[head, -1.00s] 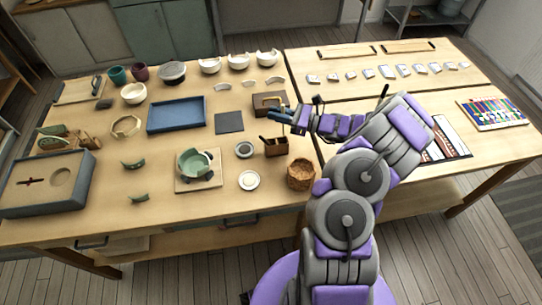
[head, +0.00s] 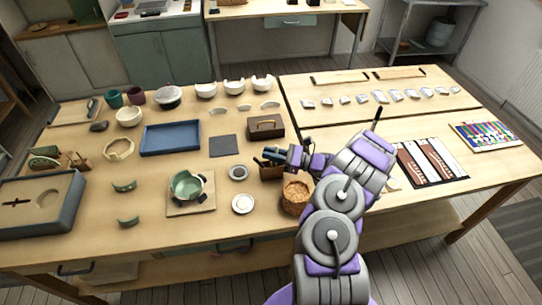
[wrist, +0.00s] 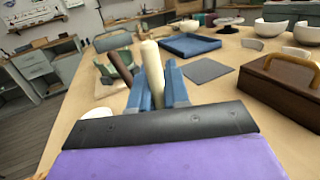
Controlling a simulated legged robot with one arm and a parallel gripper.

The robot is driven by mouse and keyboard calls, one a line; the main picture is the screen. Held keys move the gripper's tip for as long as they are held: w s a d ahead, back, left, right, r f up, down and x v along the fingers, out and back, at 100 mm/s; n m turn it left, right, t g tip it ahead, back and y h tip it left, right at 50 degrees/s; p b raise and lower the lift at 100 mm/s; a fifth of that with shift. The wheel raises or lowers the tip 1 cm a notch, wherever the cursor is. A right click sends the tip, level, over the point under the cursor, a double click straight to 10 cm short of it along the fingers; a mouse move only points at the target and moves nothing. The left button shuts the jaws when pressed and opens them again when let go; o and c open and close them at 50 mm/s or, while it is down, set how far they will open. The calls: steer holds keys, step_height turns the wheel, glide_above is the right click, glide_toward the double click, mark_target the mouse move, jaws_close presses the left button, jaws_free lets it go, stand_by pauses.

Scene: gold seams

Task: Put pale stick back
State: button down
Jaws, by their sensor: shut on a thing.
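The pale stick (wrist: 152,68) stands nearly upright between the blue fingers of my gripper (wrist: 158,92) in the wrist view. My gripper is shut on it. A dark brown stick (wrist: 120,68) leans just left of it. In the head view my gripper (head: 268,157) is at the top of a small brown holder box (head: 271,173), with dark stick ends at its left side. The pale stick's lower end is hidden by my gripper, so I cannot tell whether it is inside the box.
A woven basket (head: 297,196) stands just in front of the box, and a dark wooden box with a handle (head: 265,128) behind it. Two small round dishes (head: 238,172) (head: 243,204) lie to the left. A green bowl (head: 187,186) sits farther left on a board.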

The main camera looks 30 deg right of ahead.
steer(key=shift+d+f, duration=0.1)
steer(key=shift+d, duration=0.3)
steer(key=c, duration=1.5)
jaws_free()
steer(key=o, duration=0.4)
steer(key=shift+a, duration=0.3)
steer(key=p+v, duration=0.2)
steer(key=v, duration=1)
steer(key=shift+s+d, duration=0.1)
